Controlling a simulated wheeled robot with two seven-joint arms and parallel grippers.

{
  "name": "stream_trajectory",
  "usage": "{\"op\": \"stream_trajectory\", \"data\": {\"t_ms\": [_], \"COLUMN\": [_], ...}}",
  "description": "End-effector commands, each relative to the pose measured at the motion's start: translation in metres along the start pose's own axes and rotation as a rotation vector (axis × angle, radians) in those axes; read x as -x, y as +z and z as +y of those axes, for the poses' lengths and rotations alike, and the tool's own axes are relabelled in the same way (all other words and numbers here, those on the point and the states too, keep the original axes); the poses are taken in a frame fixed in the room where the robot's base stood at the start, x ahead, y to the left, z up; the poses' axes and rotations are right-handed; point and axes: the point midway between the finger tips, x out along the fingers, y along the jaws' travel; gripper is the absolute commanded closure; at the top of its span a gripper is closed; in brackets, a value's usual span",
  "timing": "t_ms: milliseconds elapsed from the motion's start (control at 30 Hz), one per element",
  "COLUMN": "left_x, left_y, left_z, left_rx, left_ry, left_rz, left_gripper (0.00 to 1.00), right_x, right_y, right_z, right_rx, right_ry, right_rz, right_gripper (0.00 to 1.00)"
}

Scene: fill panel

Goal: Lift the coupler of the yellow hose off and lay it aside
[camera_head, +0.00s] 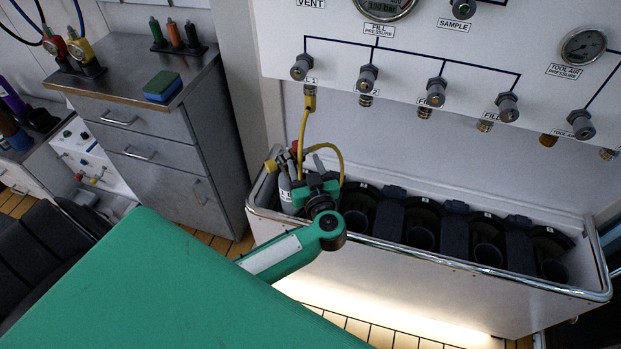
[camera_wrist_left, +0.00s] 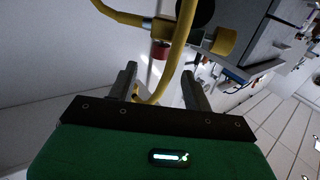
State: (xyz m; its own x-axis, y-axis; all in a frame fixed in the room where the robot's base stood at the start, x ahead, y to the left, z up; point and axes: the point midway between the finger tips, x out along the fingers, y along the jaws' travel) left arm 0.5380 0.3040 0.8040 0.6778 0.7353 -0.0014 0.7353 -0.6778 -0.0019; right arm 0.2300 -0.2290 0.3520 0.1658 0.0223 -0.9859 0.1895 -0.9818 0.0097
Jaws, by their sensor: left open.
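The yellow hose (camera_head: 304,128) hangs from a fitting under the left end of the panel and loops down to a cylinder top in the trough's left end. It also shows in the left wrist view (camera_wrist_left: 173,55). A red part (camera_head: 294,146) and a yellow knob (camera_head: 270,166) sit near its lower end; the coupler itself is hard to make out. In the left wrist view, the red part (camera_wrist_left: 160,50) is just beyond the fingers. My left gripper (camera_head: 302,160), also in the wrist view (camera_wrist_left: 158,78), is open, with hose between and beyond its fingers. My right gripper is out of view.
The white trough (camera_head: 420,262) has a metal rim and several empty dark holders to the right. The fill panel (camera_head: 280,40) with valves and gauges hangs above. A grey cabinet (camera_head: 165,150) with a sponge (camera_head: 162,86) on top stands at left.

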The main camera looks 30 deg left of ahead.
Motion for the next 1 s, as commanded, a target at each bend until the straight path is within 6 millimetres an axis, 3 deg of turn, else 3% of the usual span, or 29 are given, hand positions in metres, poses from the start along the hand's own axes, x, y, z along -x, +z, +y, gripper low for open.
{"op": "stream_trajectory", "data": {"t_ms": [200, 400, 833, 1000], "left_x": [-0.043, -0.069, -0.078, -0.078], "left_y": [-0.001, 0.000, 0.000, 0.000], "left_z": [0.000, 0.001, 0.000, 0.000], "left_rx": [0.000, 0.001, 0.001, 0.001], "left_ry": [0.000, 0.002, 0.002, 0.002], "left_rz": [0.004, 0.002, 0.001, 0.001], "left_gripper": [0.50, 0.50, 0.50, 0.81], "right_x": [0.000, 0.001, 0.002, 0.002], "right_y": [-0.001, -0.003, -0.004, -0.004], "right_z": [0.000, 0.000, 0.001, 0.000], "right_rx": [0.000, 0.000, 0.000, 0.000], "right_ry": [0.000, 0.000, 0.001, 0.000], "right_rz": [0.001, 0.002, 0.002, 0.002], "right_gripper": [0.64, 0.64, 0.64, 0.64]}}
